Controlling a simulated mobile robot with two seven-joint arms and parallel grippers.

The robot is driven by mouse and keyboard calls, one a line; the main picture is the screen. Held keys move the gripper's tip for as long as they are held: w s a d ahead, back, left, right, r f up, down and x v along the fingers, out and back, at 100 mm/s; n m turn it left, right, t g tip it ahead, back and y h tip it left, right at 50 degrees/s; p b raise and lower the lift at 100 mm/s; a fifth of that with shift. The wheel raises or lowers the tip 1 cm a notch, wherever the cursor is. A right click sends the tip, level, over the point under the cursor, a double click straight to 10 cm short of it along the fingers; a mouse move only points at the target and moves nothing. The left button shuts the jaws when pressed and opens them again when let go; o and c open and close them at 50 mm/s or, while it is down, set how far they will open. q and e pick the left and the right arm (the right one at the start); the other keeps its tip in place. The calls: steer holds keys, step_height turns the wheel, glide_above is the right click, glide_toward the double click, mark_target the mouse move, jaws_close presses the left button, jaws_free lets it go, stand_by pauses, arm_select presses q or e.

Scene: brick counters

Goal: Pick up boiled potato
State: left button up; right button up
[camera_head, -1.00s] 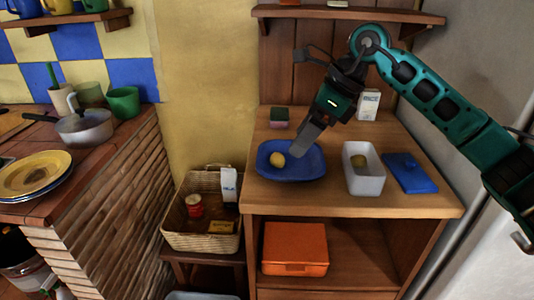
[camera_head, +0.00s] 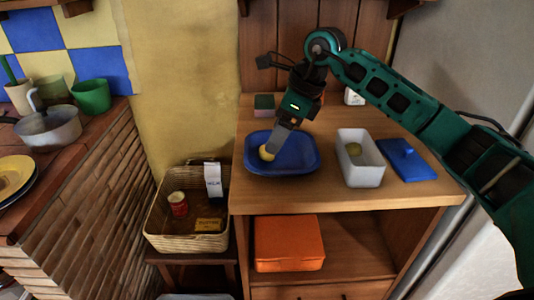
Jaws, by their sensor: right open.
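A yellowish boiled potato (camera_head: 265,154) lies on the left part of the blue plate (camera_head: 300,166) on the wooden counter. My right gripper (camera_head: 273,146) points down over the plate, with its fingertips at the potato's upper right side; they partly cover it. It is open, and I cannot tell whether the fingers straddle the potato or touch it. A second round yellowish item (camera_head: 353,149) lies inside the white container (camera_head: 362,174) to the right of the plate. My left gripper is not in view.
A blue lid (camera_head: 407,167) lies right of the white container. A sponge (camera_head: 264,104) stands behind the plate. An orange box (camera_head: 289,242) sits on the shelf below. A wicker basket (camera_head: 187,243) with a can and packages stands at the left.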

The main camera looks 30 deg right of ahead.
mark_target(265, 156)
steer(key=x, duration=0.4)
steer(key=shift+w+a+f, duration=0.15)
steer(key=shift+f, duration=0.2)
steer(key=shift+c, duration=0.3)
steer(key=c, duration=1)
